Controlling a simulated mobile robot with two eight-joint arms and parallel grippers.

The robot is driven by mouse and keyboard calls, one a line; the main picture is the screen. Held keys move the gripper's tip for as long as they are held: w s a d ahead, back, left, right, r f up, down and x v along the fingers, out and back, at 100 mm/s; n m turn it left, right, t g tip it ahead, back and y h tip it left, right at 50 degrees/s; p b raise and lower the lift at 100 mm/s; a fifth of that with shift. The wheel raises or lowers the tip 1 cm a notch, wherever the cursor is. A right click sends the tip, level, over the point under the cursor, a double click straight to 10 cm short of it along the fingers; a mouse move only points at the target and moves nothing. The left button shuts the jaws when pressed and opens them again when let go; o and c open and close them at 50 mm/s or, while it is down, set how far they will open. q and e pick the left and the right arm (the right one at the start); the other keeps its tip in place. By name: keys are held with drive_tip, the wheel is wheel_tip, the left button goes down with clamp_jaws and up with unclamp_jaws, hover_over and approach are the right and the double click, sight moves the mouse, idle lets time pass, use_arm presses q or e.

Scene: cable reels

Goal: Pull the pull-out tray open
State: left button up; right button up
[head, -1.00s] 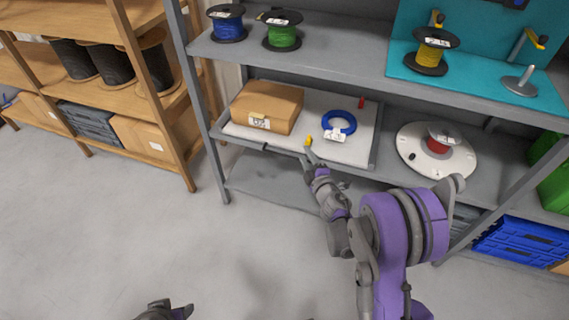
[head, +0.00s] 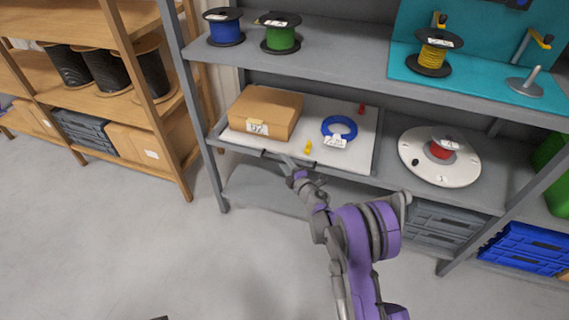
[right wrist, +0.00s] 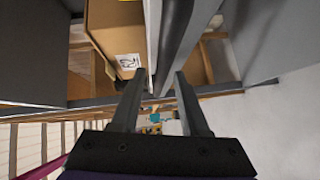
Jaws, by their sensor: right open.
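The pull-out tray (head: 350,161) is a white board with a grey rim on the middle shelf level of the grey rack. A dark handle bar (head: 253,153) runs along its front edge. My right gripper (head: 288,160) is at this front edge, near the right end of the bar. In the right wrist view my right gripper (right wrist: 162,72) is open, and the dark bar (right wrist: 181,35) lies beyond and between its fingertips. I cannot tell whether they touch it. Only a dark sliver, likely my left gripper (head: 160,318), shows at the bottom edge.
On the tray are a cardboard box (head: 265,112), a blue cable coil (head: 338,127), a yellow piece (head: 308,147) and a red piece (head: 362,108). A white turntable (head: 420,163) stands to the right. A wooden rack (head: 170,130) is at left. The floor in front is clear.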

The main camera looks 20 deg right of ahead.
drive_tip(key=shift+w, duration=0.3)
clamp_jaws()
idle(1.3)
